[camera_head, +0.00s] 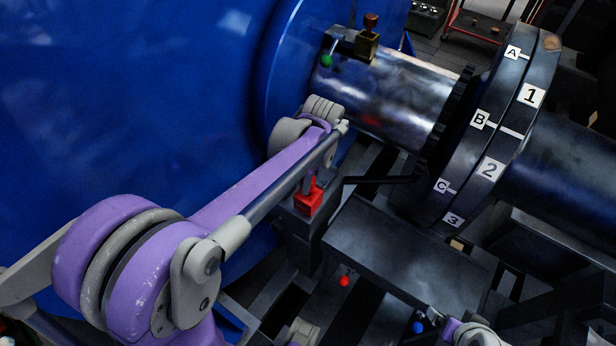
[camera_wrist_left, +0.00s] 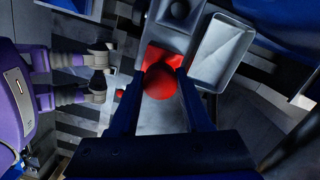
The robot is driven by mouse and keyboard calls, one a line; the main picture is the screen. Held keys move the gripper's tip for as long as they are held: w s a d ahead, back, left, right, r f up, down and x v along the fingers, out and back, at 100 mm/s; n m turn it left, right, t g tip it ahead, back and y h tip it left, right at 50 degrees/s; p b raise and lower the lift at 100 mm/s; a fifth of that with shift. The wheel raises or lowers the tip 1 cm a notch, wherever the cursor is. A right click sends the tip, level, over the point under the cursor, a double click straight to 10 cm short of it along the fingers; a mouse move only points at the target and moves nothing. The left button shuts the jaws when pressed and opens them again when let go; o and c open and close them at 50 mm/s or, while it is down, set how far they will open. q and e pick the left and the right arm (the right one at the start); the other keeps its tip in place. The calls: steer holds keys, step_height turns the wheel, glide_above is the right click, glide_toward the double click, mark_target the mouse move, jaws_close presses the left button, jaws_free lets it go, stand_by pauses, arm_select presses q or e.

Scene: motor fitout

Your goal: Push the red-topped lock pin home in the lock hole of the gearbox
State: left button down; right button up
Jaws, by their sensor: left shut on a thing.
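The lock pin's round red top (camera_wrist_left: 160,84) sits between the two dark blue fingers of my left gripper (camera_wrist_left: 163,72) in the left wrist view. The fingers are shut on it. A red square block (camera_wrist_left: 153,56) shows just beyond the top. In the head view the red block (camera_head: 308,199) is on a dark ledge of the gearbox, under the end of my left arm. The pin's shaft and the lock hole are hidden, so its depth cannot be told. Part of my right arm (camera_head: 472,333) shows at the bottom right; its jaws are unclear.
A large blue housing (camera_head: 130,90) fills the left. A metal shaft (camera_head: 400,95) leads to a dark flange (camera_head: 490,130) with letter and number labels. Small red (camera_head: 344,281), blue (camera_head: 417,327) and green (camera_head: 327,60) knobs stand nearby. A flat dark plate (camera_head: 400,255) lies right of the block.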

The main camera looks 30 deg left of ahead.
arm_select(q)
steer(key=shift+f+b, duration=0.45)
steer(key=shift+f, duration=0.3)
steer(key=shift+c, duration=1.4)
jaws_free()
steer(key=r, duration=0.3)
steer(key=d+r, duration=0.1)
steer(key=r, duration=0.3)
steer(key=r+p, duration=0.1)
steer(key=r, duration=0.2)
steer(key=shift+w+d+r, duration=0.15)
steer(key=shift+w+r, duration=0.05)
steer(key=shift+r, duration=0.2)
steer(key=shift+s, duration=0.1)
steer(key=s+a+p, duration=0.1)
steer(key=s+p, duration=0.1)
steer(key=s, duration=0.9)
steer(key=shift+s, duration=0.35)
